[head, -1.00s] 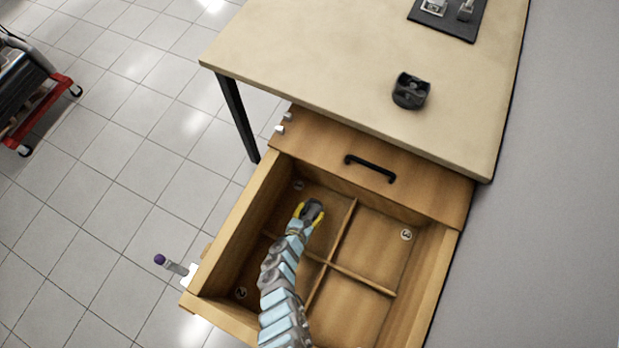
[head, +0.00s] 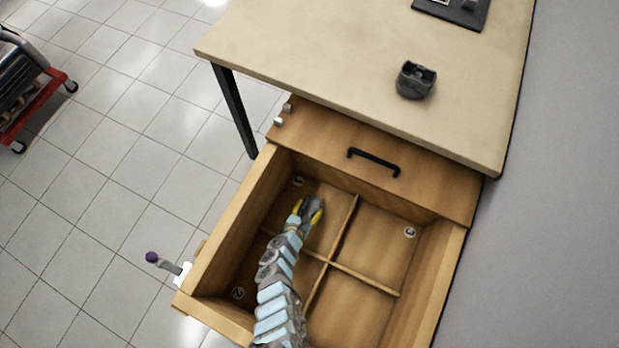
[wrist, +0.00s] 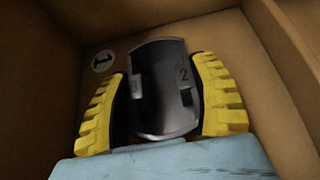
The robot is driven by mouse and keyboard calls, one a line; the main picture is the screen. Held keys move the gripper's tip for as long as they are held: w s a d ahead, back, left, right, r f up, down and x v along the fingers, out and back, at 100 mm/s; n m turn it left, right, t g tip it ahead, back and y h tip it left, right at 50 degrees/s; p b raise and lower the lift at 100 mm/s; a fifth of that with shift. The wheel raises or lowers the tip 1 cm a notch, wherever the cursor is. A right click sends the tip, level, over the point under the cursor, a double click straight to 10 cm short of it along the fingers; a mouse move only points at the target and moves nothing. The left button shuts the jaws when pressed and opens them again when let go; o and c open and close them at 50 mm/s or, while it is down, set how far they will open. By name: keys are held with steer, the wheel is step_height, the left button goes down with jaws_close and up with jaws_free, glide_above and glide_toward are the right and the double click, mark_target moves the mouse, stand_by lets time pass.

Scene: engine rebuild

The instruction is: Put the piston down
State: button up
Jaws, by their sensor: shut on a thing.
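My gripper (head: 308,212) reaches down into the upper-left compartment of the open wooden drawer (head: 225,220), the one labelled 1. In the wrist view its yellow fingers (wrist: 160,105) are shut on a dark metal piston (wrist: 162,75), one finger on each side. A figure 2 shows on the piston. The compartment floor lies behind it, with the round label 1 (wrist: 102,61) to the left. I cannot tell whether the piston touches the floor. In the head view the gripper mostly hides the piston.
Another dark piston (head: 415,80) stands on the workbench (head: 320,50) above the drawer. Thin dividers (head: 345,232) split the drawer into compartments; the one labelled 3 (head: 409,231) looks empty. A red cart (head: 40,115) stands far left on the tiled floor.

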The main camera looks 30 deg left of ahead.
steer(key=shift+f, duration=0.2)
steer(key=o, duration=1.3)
steer(key=shift+r, duration=0.1)
steer(key=shift+c, duration=0.2)
steer(key=shift+r, duration=0.1)
steer(key=shift+s+r+p, duration=0.45)
steer(key=shift+p, duration=0.05)
steer(key=shift+p+v, duration=0.65)
steer(key=shift+v, duration=0.4)
steer(key=shift+s, duration=0.45)
